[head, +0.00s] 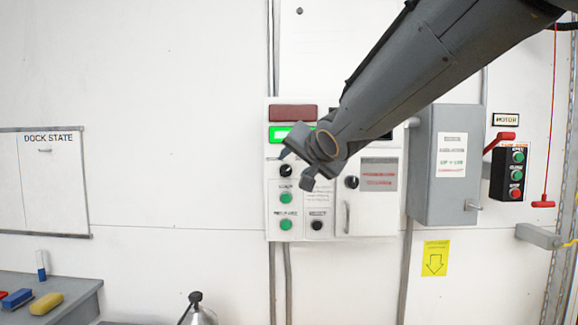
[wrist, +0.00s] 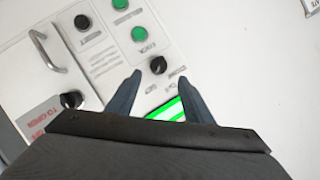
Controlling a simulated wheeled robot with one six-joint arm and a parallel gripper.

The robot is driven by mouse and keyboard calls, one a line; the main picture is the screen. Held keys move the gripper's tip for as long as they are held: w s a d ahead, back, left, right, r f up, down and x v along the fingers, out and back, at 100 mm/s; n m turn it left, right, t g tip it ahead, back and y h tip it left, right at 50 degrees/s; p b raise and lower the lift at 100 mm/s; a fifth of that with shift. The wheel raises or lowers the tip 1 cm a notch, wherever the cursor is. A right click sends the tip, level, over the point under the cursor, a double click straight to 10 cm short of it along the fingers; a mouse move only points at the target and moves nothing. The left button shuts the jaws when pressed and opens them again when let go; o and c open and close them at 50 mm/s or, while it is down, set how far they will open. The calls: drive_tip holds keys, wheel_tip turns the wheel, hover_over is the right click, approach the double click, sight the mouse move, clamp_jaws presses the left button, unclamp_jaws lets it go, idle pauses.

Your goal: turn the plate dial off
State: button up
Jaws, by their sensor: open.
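The plate dial, a black knob with small labels around it, is on the white control panel. In the head view the dial (head: 286,170) shows between my fingers, and in the wrist view the dial (wrist: 158,65) sits just beyond and between the fingertips. My gripper (head: 295,169) is open, with one finger to each side of the dial's line; it also shows in the wrist view (wrist: 158,73). I see no clear contact with the dial. The dial's pointer direction is too small to tell. A green lamp (head: 279,134) above it is lit.
Green buttons (head: 286,197) and a small black knob (head: 316,225) lie below the dial. Right of it is a panel door with another black dial (head: 351,182) and a handle (head: 346,217). A grey box (head: 445,165) projects further right.

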sight(288, 169)
drive_tip(key=b+x, duration=0.1)
drive_tip(key=x, duration=0.5)
drive_tip(key=shift+w+a+f, duration=0.1)
drive_tip(key=shift+w+f, duration=0.15)
drive_tip(key=shift+f, duration=0.05)
drive_tip(key=c, duration=1)
drive_tip(key=shift+b, duration=0.35)
drive_tip(key=shift+c, duration=0.2)
